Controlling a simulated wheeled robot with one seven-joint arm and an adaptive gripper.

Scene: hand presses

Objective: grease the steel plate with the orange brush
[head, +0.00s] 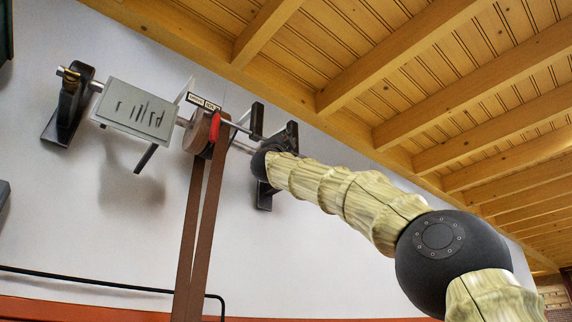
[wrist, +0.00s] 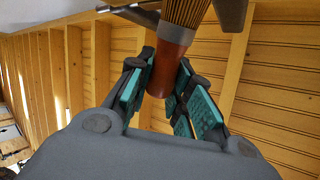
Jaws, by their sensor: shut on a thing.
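The brush shows in the wrist view with a reddish-orange handle (wrist: 170,62) and tan bristles (wrist: 187,10) at the top edge. My gripper (wrist: 167,82) has its teal-padded fingers closed on both sides of the handle. In the head view my arm reaches up to the shaft on the wall, and my gripper is mostly hidden at its far end. A small red-orange shape (head: 214,130) shows beside the pulley; I cannot tell if it is the brush. A pale grey plate (head: 120,96) with dark slots hangs at the left; I cannot tell if it is the steel plate.
A brown pulley (head: 196,136) with a long hanging belt (head: 187,240) is beside the plate. Black brackets (head: 68,108) hold the shaft against the white wall. A grey metal part (wrist: 231,14) is close to the bristles. Wooden ceiling beams (head: 350,85) run above my arm.

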